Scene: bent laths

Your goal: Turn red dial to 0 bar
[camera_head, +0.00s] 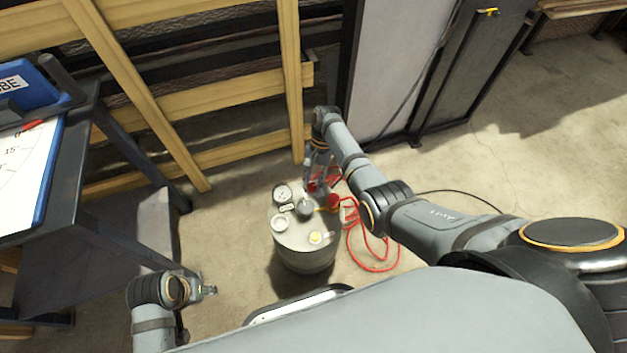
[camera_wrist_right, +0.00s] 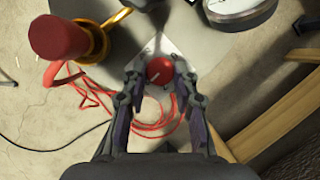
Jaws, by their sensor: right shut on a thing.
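The red dial (camera_wrist_right: 160,70) is a round knob with a pale pointer line slanting to the lower left in the right wrist view. It sits on a light plate (camera_wrist_right: 148,47) on top of the grey tank (camera_head: 305,255). My right gripper (camera_wrist_right: 160,77) has its fingers on either side of the dial and is shut on it. In the head view my right gripper (camera_head: 316,172) reaches down to the tank's far edge and largely hides the dial. No scale marks are readable. My left gripper (camera_head: 207,289) is low at the left, away from the tank; its jaws are too small to judge.
A red handle (camera_wrist_right: 57,37) on a brass fitting stands close to the dial. The tank top carries gauges (camera_head: 283,194) and a yellow knob (camera_head: 315,238). Red hose (camera_head: 372,267) lies coiled on the floor. A wooden rack (camera_head: 205,85) stands behind; a dark bench (camera_head: 75,205) is left.

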